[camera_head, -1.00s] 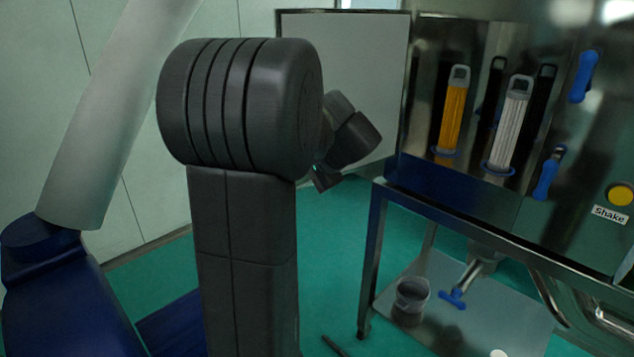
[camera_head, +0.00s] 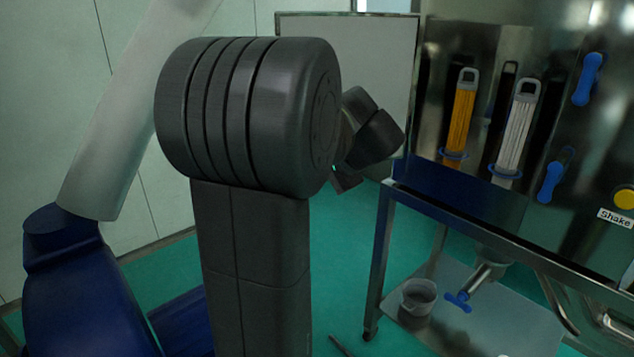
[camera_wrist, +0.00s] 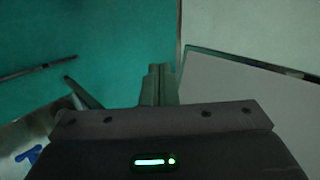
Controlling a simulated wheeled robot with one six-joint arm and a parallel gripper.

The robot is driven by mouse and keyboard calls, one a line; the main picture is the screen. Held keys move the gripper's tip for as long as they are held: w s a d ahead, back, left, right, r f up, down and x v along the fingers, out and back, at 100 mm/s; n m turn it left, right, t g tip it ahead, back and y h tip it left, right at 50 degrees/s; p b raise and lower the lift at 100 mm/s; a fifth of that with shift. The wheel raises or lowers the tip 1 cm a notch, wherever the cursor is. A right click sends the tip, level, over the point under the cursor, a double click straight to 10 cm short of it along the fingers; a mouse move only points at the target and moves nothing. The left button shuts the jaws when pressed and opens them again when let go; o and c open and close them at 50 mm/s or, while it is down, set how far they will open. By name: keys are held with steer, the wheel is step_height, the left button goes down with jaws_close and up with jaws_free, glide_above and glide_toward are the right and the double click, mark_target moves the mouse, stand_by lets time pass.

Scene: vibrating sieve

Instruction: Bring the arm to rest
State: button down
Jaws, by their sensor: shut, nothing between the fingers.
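My gripper (camera_wrist: 159,85) shows in the wrist view with its two fingers together and nothing between them. It hangs over the green floor, with a pale panel to its right. In the head view my dark arm fills the middle of the picture and hides much of what is behind it. The wrist end sticks out to the right of the large dark joint, in front of the whiteboard. The fingertips are too small and dark to make out in the head view.
A steel machine (camera_head: 490,60) with yellow and white handled cylinders and a yellow button stands on a metal-legged stand at right. A bucket (camera_head: 417,297) and a blue-handled valve (camera_head: 458,301) are low on it. A whiteboard (camera_head: 345,50) stands behind. Green floor (camera_head: 345,240) lies between.

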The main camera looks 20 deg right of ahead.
steer(key=s+r, duration=0.5)
steer(key=shift+d+b, duration=0.3)
steer(key=shift+d, duration=0.15)
